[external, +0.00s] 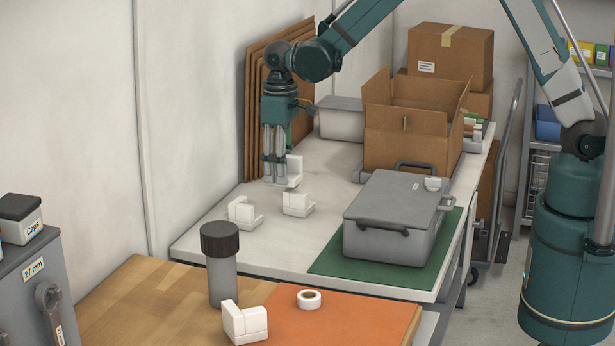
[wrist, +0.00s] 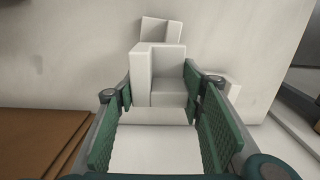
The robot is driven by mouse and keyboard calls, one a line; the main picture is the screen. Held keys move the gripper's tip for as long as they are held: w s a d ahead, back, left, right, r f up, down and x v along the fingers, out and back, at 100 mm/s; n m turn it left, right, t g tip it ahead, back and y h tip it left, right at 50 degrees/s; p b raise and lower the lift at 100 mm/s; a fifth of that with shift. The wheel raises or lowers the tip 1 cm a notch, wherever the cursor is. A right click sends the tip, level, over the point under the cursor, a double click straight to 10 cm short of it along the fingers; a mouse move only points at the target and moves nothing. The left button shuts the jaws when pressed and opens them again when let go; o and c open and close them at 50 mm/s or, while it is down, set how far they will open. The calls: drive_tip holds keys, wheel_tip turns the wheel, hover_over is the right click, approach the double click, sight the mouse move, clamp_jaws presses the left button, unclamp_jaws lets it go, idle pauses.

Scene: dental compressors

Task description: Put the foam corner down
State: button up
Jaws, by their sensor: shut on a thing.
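My gripper (external: 275,181) points straight down over the far left part of the white table. It is shut on a white foam corner (external: 294,168), low at the tabletop; I cannot tell whether the corner touches the table. In the wrist view the held foam corner (wrist: 160,148) sits between the green finger pads. Two more white foam corners stand on the table nearer the camera, one at left (external: 243,212) and one at right (external: 298,203). Another foam corner (external: 245,322) stands on the wooden bench in front.
Brown cardboard sheets (external: 252,110) lean on the wall behind my gripper. An open cardboard box (external: 412,130) stands to the right. A grey case (external: 395,220) lies on a green mat (external: 325,262). The white table (external: 205,242) is bare at its near left.

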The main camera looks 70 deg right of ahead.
wheel_tip(320, 180, up, 2)
hover_over(337, 192)
idle(0.5)
drive_tip(key=shift+f+b, duration=0.6)
drive_tip(key=shift+f, duration=2.5)
drive_tip(key=shift+f, duration=1.9)
drive_tip(key=shift+f+b, duration=0.15)
drive_tip(key=shift+b, duration=0.3)
drive_tip(key=o, duration=0.7)
drive_tip(key=shift+r, duration=0.2)
